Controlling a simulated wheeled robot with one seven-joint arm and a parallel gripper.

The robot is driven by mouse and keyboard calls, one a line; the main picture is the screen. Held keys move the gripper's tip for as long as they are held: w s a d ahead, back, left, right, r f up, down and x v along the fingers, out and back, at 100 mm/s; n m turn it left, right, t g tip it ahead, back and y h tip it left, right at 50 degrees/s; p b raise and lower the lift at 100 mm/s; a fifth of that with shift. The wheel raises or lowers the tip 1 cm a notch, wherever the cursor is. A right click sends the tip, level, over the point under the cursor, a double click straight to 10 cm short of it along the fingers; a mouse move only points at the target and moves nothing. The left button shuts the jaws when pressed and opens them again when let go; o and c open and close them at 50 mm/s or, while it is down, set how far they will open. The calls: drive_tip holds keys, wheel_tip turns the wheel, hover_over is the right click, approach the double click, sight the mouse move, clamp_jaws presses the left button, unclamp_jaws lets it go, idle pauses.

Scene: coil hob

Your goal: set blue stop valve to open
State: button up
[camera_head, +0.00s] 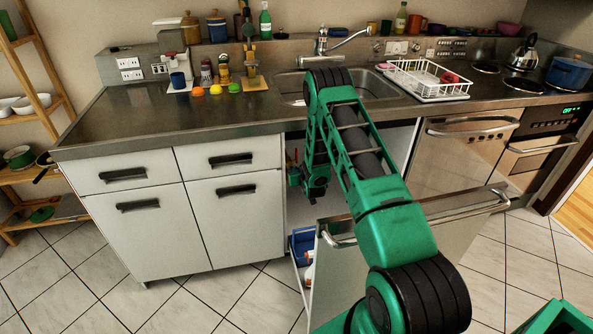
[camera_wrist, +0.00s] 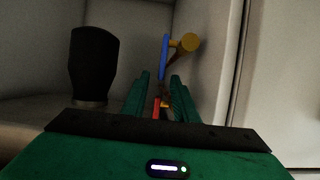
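The blue stop valve has a thin blue lever (camera_wrist: 164,55) and a brass body (camera_wrist: 188,42), seen near the cabinet's side wall in the wrist view. The lever stands nearly upright in that picture, its lower end lined up between my fingertips. My gripper (camera_wrist: 161,77) is open, with a finger on each side of the lever's line; I cannot tell whether either touches it. A red part (camera_wrist: 156,108) shows lower between the fingers. In the head view my gripper reaches into the cabinet under the sink, and the blue valve cannot be made out there.
A dark cylindrical object (camera_wrist: 94,65) stands left of my fingers inside the cabinet. The pulled-out cabinet front (camera_head: 345,265) stands beneath my arm, with a blue container (camera_head: 302,243) behind it. The counter edge (camera_head: 190,135) runs above the opening. Tiled floor lies clear at the left.

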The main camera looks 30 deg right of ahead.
sight(296, 167)
drive_tip(key=shift+x, duration=1.55)
clamp_jaws()
